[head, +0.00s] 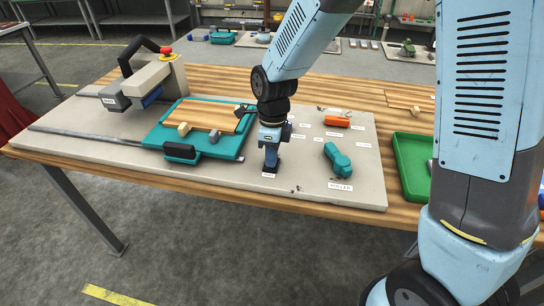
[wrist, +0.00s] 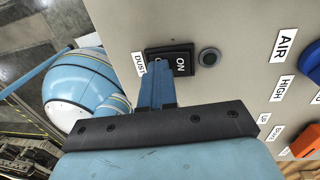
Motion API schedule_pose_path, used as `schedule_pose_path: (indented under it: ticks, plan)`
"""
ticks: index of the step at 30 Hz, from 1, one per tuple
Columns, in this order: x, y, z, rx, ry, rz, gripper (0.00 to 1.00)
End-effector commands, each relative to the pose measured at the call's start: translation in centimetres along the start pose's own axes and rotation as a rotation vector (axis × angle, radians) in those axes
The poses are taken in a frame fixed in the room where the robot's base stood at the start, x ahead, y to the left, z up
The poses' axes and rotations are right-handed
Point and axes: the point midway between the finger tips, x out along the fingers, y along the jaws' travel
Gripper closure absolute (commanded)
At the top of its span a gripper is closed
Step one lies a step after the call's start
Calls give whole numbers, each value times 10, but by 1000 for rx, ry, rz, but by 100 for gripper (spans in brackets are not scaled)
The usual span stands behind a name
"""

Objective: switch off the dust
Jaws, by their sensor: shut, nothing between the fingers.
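The dust switch (wrist: 183,62) is a black rocker on the grey panel, with a white "DUST" label (wrist: 138,64) at its left. Its "ON" half shows in the wrist view; the other half is mostly hidden behind my fingertips. My gripper (wrist: 157,68) is shut and empty, its blue fingers pointing at that hidden half. I cannot tell whether the tips touch the rocker.
A round dark button or lamp (wrist: 209,57) sits right of the switch. The panel (head: 300,188) also carries an orange control (head: 337,122) and a teal lever (head: 338,160). A teal press tray (head: 155,139) lies left, a green tray (head: 408,158) right.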

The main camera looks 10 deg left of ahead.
Motion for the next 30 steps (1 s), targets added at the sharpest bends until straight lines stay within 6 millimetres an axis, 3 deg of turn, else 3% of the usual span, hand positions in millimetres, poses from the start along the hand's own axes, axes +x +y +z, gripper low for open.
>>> schedule_pose_path:
  ticks: [24, 30]
  plan:
    - [-5, -14, 0, 0, 2, 2, 100]
    - [-22, -16, -1, 3, -1, -1, 100]
